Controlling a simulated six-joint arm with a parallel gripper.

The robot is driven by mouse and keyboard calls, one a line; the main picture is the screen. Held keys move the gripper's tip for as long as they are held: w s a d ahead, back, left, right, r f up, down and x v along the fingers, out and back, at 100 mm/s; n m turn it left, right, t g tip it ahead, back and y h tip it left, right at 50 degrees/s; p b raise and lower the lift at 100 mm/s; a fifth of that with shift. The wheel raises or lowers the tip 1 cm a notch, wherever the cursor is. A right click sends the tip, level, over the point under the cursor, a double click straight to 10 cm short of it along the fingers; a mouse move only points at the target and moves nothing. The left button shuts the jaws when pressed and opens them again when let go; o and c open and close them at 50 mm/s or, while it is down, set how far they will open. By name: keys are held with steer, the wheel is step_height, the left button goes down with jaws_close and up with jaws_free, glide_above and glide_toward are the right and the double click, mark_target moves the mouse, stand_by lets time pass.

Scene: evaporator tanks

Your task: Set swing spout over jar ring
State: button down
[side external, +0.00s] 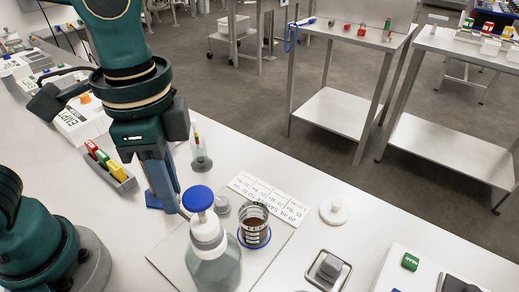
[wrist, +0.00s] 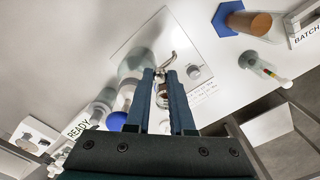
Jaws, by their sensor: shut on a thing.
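A translucent tank (side external: 213,262) with a white neck and blue cap (side external: 198,199) stands at the front centre in the side view. A clear jar (side external: 254,226) with brown contents and dark markings stands right of the neck, with a blue ring (side external: 241,239) around its base. My gripper (side external: 167,207) points down left of the tank, apart from the jar. In the wrist view my gripper (wrist: 160,76) is shut on a thin metal piece, apparently the swing spout (wrist: 168,60). The grip itself is mostly hidden by the fingers. The spout does not show over the jar.
A lettered card (side external: 268,199) lies behind the jar. A conical flask (side external: 200,160) stands behind my gripper, and a rack of coloured blocks (side external: 110,166) lies to its left. A white lid (side external: 333,211) and metal dish (side external: 328,268) lie right, with clear bench between.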

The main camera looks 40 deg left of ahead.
steer(key=shift+w, duration=0.1)
steer(key=w+d+m, duration=0.5)
steer(key=m, duration=1.3)
steer(key=shift+w+d, duration=0.3)
steer(key=shift+d, duration=0.2)
stand_by(0.4)
steer(key=c, duration=0.8)
jaws_free()
steer(key=shift+o, duration=0.2)
steer(key=shift+r, duration=0.1)
